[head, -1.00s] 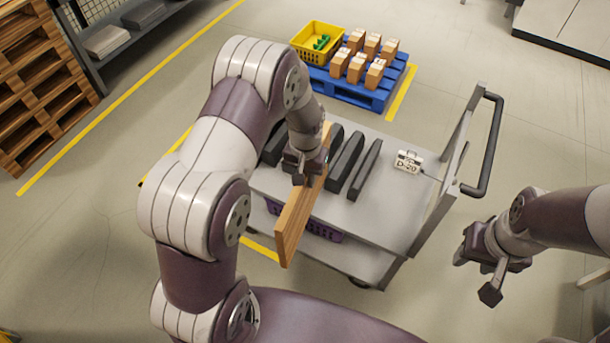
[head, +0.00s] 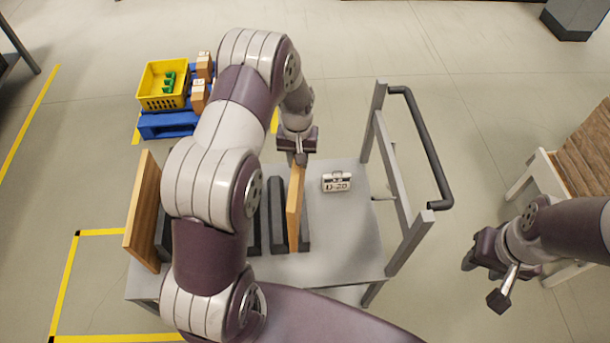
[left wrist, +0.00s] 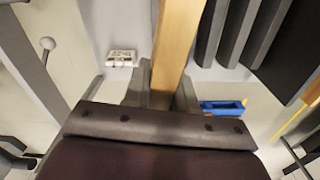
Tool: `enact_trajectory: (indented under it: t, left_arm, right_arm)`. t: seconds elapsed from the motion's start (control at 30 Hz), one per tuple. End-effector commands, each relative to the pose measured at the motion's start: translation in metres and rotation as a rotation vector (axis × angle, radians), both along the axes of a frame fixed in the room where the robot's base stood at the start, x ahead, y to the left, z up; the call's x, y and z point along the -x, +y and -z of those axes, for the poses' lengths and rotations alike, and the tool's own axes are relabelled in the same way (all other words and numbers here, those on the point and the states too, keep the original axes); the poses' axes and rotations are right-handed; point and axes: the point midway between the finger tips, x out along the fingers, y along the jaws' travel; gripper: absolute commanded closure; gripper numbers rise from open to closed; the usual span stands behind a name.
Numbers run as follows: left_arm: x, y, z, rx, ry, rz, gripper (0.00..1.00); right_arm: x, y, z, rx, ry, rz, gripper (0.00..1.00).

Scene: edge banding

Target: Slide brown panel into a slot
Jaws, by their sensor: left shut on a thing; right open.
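My left gripper (head: 297,157) is shut on the far end of a brown panel (head: 294,208), which stands on edge. The panel runs toward me along the dark rack bars (head: 277,215) on the grey cart (head: 340,235). In the head view it overlaps the right-hand bar (head: 306,225); I cannot tell whether its lower edge is in the slot or above it. In the left wrist view the panel (left wrist: 178,40) extends from the jaws, with several dark bars (left wrist: 237,30) to its right. My right gripper (head: 487,277) is open and empty, right of the cart.
Another brown panel (head: 143,212) stands at the cart's left end. A D-20 label block (head: 336,182) sits right of the bars. The cart's dark handle (head: 428,150) rises at the right. A yellow crate (head: 163,84) on a blue pallet (head: 166,124) stands behind, left.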

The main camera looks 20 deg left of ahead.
Motion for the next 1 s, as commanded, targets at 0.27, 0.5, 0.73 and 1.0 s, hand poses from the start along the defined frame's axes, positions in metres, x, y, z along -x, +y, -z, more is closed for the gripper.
enact_trajectory:
  t: [0.27,0.5,0.73,1.0]
  left_arm:
    - [-0.011,0.037,0.012,0.0,-0.003,-0.167,1.0]
    - [-0.012,0.04,0.02,0.0,-0.003,-0.182,1.0]
    - [-0.012,0.04,0.04,0.0,-0.003,-0.181,1.0]
    - [-0.011,0.039,0.072,-0.001,-0.001,-0.18,1.0]
  right_arm:
    - [0.0,0.0,0.008,0.0,0.0,0.0,0.57]
    - [0.0,0.0,0.013,0.0,0.0,0.0,0.57]
    - [0.0,0.0,0.03,0.0,0.0,0.0,0.57]
    - [0.0,0.0,0.055,0.0,0.0,0.0,0.57]
